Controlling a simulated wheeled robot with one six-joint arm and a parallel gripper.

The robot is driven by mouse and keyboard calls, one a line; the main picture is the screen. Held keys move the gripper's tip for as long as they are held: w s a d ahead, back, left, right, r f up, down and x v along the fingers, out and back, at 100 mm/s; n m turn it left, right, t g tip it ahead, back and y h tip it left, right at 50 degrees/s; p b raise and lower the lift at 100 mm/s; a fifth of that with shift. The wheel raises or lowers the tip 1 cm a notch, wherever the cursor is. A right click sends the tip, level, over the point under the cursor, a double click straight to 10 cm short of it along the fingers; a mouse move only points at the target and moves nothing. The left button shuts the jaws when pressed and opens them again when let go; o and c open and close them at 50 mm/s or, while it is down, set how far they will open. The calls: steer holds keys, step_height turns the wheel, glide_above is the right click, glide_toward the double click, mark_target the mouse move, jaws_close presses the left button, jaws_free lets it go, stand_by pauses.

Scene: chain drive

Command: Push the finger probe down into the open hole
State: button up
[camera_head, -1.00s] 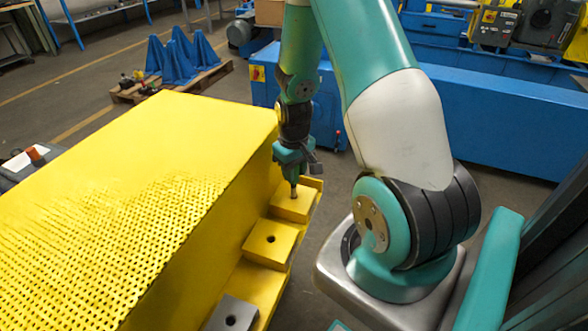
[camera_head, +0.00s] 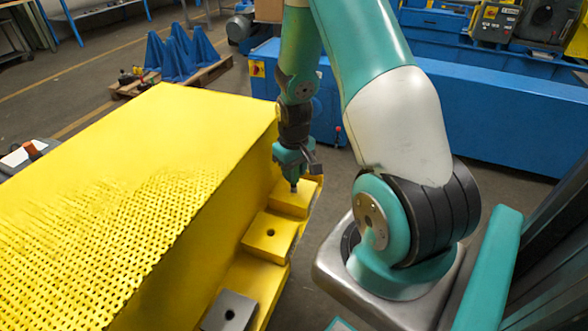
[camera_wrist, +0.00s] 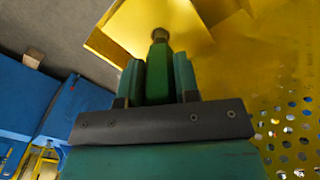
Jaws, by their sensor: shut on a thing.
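My gripper (camera_wrist: 159,88) points down and is shut on the green finger probe (camera_wrist: 158,72), which stands upright between its fingers. In the head view my gripper (camera_head: 292,165) is over the far yellow block (camera_head: 291,203) on the step of the yellow housing. The probe's thin tip (camera_head: 294,187) meets the top of that block. Only a short length of tip shows above it, so its end seems to be inside the hole. The wrist view shows the tip at a round brownish spot on the yellow block (camera_wrist: 205,40). The hole's rim is mostly hidden.
A middle yellow block (camera_head: 270,237) and a near grey block (camera_head: 230,312) each have an open hole. The tall yellow perforated housing (camera_head: 150,170) rises close to the left of my gripper. A blue machine base (camera_head: 480,110) stands behind.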

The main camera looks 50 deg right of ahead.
steer(key=shift+f+b, duration=0.85)
steer(key=shift+f, duration=0.45)
steer(key=o, duration=1.1)
steer(key=shift+c, duration=0.2)
step_height(320, 180, up, 18)
steer(key=p, duration=0.1)
steer(key=shift+f, duration=0.25)
steer(key=s+a+r+n+t+y+p, duration=0.1)
steer(key=s+a+r+n, duration=0.3)
steer(key=a, duration=0.6)
steer(key=w+a+r+n+y+p, duration=0.1)
steer(key=a+r, duration=0.4)
steer(key=a, duration=0.5)
steer(key=s+a+r+n+g+y+p, duration=0.1)
steer(key=s+a+r+n, duration=0.3)
steer(key=s+a, duration=0.6)
steer(key=shift+s+a+r+y, duration=0.15)
steer(key=shift+s+a+y, duration=0.1)
steer(key=shift+s+y, duration=0.3)
